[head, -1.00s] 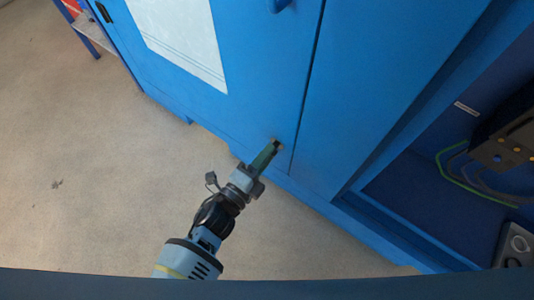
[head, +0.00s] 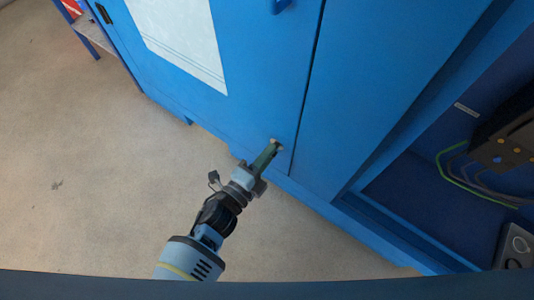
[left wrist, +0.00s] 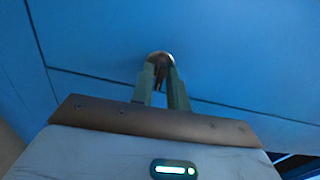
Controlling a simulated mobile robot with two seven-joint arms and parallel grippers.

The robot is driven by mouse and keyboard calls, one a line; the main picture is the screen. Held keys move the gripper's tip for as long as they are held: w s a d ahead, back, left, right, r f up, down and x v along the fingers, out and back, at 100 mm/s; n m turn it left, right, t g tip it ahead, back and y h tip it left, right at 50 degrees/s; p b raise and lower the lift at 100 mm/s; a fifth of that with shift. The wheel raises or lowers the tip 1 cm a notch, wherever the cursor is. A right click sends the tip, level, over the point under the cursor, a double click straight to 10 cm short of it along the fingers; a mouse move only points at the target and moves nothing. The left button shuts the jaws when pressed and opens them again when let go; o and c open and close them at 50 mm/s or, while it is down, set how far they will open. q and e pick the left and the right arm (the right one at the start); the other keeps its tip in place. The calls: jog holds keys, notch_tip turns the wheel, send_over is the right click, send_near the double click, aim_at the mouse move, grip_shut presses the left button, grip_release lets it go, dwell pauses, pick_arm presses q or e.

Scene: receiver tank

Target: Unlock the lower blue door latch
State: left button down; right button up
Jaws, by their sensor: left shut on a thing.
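The lower latch (left wrist: 159,57) is a small, pale metallic round piece on the blue door (head: 240,110), near the door's bottom edge. It also shows in the head view (head: 277,144) at the fingertips. My left gripper (head: 272,150) reaches it from below. In the left wrist view its two green fingers (left wrist: 163,75) are closed around the latch's sides, with a dark part between them. The fingers hide much of the latch, so I cannot tell its exact turn. My right gripper is not in view.
A white sheet (head: 180,40) is on the door, with a blue handle (head: 281,5) above right. To the right is an open cabinet bay with cables (head: 462,175) and a dark device (head: 505,140). The floor (head: 80,180) at left is clear.

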pick_arm(q)
jog(key=n+p, duration=0.5)
jog(key=n, duration=1.2)
jog(key=shift+n, duration=0.4)
dwell(0.3)
jog(key=c, duration=1.5)
grip_release()
jog(key=shift+c, duration=0.2)
jog(key=shift+a, duration=0.1)
